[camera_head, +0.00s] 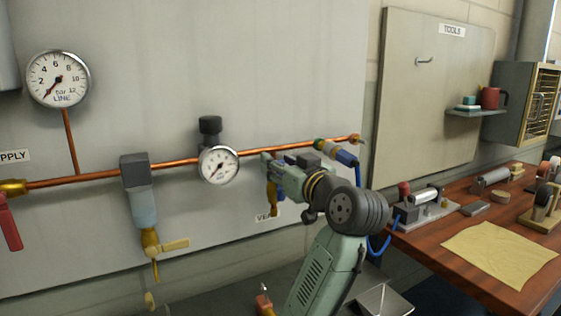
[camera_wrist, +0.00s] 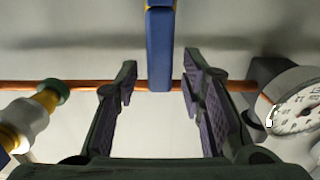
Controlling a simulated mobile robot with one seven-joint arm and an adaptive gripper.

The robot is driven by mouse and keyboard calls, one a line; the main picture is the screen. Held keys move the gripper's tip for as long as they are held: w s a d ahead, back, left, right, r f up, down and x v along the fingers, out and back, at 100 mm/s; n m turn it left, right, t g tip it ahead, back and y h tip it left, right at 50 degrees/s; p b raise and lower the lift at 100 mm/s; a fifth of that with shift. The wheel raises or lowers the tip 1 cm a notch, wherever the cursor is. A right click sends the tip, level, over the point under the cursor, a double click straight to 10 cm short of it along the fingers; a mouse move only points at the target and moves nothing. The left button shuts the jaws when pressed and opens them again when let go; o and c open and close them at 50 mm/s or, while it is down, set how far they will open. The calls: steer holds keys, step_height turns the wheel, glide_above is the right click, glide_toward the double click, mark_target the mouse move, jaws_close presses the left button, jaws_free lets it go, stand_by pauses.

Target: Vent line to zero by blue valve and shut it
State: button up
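The blue valve's lever (camera_wrist: 160,50) is upright in the wrist view, square to the copper pipe, and lies between my gripper's (camera_wrist: 157,85) two spread fingers with a gap on each side. In the head view my gripper (camera_head: 271,172) is at the pipe and partly hides the blue valve (camera_head: 271,195), which hangs down above a partly covered vent label (camera_head: 267,213). The line gauge (camera_head: 58,79) is at the far left; its needle points to the lower left, below the 2 mark.
A regulator with a small gauge (camera_head: 219,165) is just left of my gripper. A filter bowl with a yellow valve (camera_head: 151,242) and a red supply lever (camera_head: 9,225) are further left. A blue hose coupling (camera_head: 345,158) is close at right. A wooden bench (camera_head: 440,255) stands right.

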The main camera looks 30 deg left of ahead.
jaws_close()
stand_by(0.4)
stand_by(0.4)
